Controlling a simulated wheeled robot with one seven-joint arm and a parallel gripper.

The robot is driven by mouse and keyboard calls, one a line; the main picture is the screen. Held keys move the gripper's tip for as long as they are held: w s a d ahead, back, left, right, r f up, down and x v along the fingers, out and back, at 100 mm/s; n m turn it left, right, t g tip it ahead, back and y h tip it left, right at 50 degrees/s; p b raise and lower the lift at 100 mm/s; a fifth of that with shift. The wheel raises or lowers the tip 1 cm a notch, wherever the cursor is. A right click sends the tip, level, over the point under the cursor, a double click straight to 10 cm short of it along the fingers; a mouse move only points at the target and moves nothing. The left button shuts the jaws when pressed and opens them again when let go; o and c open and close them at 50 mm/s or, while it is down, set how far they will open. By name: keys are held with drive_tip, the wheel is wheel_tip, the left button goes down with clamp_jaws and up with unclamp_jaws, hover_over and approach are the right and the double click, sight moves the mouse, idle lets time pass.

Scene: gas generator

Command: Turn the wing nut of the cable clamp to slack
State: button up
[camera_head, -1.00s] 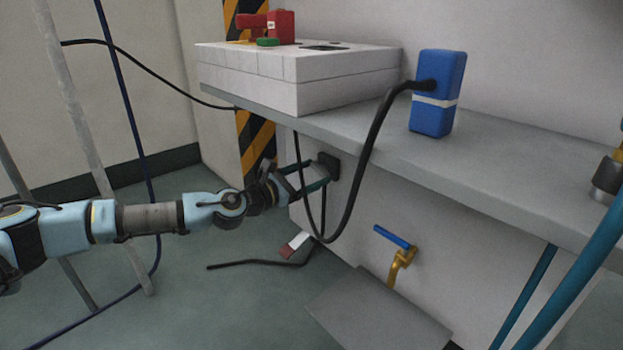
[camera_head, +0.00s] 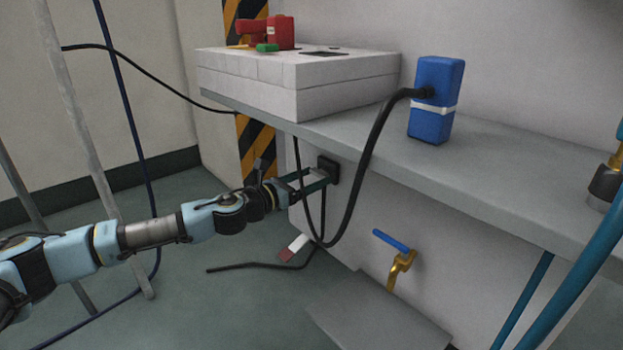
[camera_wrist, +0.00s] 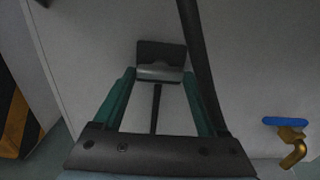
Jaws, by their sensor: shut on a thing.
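The cable clamp is a dark block (camera_head: 328,166) on the white wall under the shelf edge; it also shows in the wrist view (camera_wrist: 160,50). A grey bar-like piece, which I take for the wing nut (camera_wrist: 158,73), sits at its lower front. My gripper (camera_head: 322,181) reaches the clamp from the left, its teal fingers on either side of the wing nut. It is shut on the wing nut in the wrist view (camera_wrist: 159,80). A thin black cable (camera_wrist: 156,110) hangs down between the fingers. The nut's exact angle is hard to tell.
A thick black cable (camera_head: 372,148) loops from the blue box (camera_head: 435,100) close past my gripper. A brass tap with a blue lever (camera_head: 392,240) is on the wall at lower right. The grey shelf (camera_head: 480,160) overhangs the clamp.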

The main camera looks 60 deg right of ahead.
drive_tip(key=o, duration=1.3)
drive_tip(key=p+v, duration=0.3)
drive_tip(key=v, duration=0.7)
drive_tip(key=shift+a+p, duration=0.3)
drive_tip(key=shift+a, duration=0.1)
drive_tip(key=shift+w, duration=0.1)
